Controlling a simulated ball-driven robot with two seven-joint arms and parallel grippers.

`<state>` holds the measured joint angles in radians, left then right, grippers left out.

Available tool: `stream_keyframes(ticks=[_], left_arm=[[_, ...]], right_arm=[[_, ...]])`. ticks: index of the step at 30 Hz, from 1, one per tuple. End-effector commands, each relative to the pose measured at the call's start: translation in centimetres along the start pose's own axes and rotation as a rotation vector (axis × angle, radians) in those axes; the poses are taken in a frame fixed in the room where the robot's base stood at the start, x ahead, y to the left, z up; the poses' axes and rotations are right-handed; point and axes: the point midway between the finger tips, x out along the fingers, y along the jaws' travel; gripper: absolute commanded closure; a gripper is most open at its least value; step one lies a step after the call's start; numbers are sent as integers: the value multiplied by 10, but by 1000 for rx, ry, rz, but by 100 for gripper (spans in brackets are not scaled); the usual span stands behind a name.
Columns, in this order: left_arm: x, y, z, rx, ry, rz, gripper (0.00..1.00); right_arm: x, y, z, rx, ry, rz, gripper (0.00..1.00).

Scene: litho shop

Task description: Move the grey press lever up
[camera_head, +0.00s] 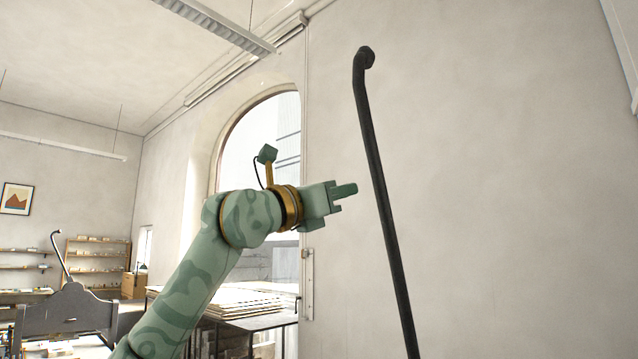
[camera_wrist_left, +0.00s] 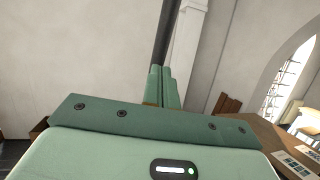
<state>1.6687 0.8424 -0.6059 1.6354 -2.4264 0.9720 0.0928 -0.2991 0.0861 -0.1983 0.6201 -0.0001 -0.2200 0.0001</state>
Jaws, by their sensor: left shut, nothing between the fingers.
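The grey press lever (camera_head: 379,190) is a long dark bar with a bent, knobbed top. It stands steeply in the middle right of the head view, leaning slightly to the left at its top, and its lower end runs out of the picture. My left gripper (camera_head: 347,190) is shut and empty. Its fingertips point at the lever's shaft from the left, with a small gap in the head view. In the left wrist view the lever (camera_wrist_left: 164,35) rises just beyond the shut fingers (camera_wrist_left: 162,85); contact cannot be told there. My right gripper is not in view.
A table with stacked sheets (camera_head: 235,303) stands behind my left arm, below the arched window (camera_head: 262,130). Another dark press with its own lever (camera_head: 66,310) stands at the lower left, before shelves (camera_head: 97,255). The wall right of the lever is bare.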

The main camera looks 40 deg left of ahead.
Motion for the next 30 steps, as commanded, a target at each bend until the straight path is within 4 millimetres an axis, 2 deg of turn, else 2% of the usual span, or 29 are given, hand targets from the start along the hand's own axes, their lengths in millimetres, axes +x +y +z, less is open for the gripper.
stream_keyframes(ticks=[1,3,9,22,25,30], left_arm=[[12,-1,4,-2,3,-2,100],[24,0,4,-1,3,-1,100],[47,0,2,0,2,0,100],[52,0,-1,0,2,0,100],[58,1,1,-1,2,-1,100],[94,7,8,-5,4,-3,100]], right_arm=[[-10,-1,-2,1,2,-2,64],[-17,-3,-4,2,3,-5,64],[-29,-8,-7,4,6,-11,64],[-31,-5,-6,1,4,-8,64],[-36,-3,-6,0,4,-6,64],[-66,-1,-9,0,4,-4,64]])
